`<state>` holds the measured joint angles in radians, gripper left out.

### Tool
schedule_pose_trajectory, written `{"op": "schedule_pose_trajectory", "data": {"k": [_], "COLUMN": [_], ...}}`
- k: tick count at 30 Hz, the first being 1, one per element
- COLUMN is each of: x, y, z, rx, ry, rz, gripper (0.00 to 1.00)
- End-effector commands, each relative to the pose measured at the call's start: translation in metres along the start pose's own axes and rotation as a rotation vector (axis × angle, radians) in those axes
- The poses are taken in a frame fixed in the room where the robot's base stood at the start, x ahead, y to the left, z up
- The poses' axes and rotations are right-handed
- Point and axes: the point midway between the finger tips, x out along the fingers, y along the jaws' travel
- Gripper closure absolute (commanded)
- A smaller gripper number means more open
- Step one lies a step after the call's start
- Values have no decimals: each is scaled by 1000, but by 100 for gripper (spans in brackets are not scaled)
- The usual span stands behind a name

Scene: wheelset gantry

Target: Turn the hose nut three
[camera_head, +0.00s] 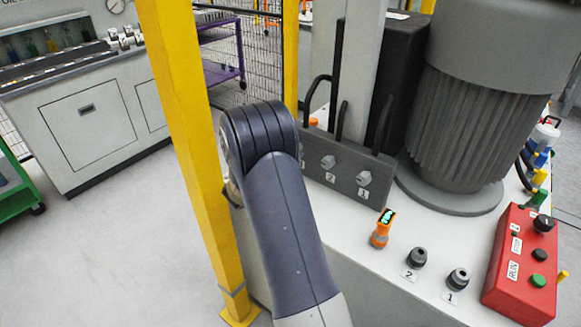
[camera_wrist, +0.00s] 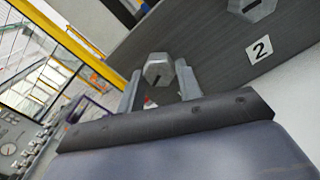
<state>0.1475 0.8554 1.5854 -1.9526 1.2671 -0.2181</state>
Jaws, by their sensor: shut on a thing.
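A grey hex nut (camera_wrist: 158,68) with a dark slot sits on the dark manifold plate (camera_wrist: 205,45) in the wrist view. My gripper (camera_wrist: 160,78) is shut on this nut, one finger on each side. The plate label for this nut does not show there; its place beside nut two fits hose nut three. Hose nut two (camera_wrist: 252,8) is at the upper right with the label 2. In the head view, nut two (camera_head: 328,162) and nut one (camera_head: 363,178) show on the plate. My arm hides my gripper and most of nut three there.
Black hoses (camera_head: 342,122) rise from the plate. An orange device (camera_head: 382,228), two dark knobs (camera_head: 417,257) and a red control box (camera_head: 522,262) stand on the white top. A large grey motor (camera_head: 470,130) is behind. A yellow post (camera_head: 190,130) stands close left of my arm.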

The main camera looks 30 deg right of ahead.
Motion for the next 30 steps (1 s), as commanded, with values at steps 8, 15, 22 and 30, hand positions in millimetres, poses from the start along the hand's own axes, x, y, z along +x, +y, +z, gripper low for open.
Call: {"op": "schedule_pose_trajectory", "data": {"k": [8,15,22,30], "x": [0,0,0,0], "y": [-3,-2,-1,0], "z": [-8,-5,-3,-1], "rx": [237,390,478,514], "ry": [-1,0,1,1], "rz": [1,0,-2,-2], "gripper": [89,89,89,89]}}
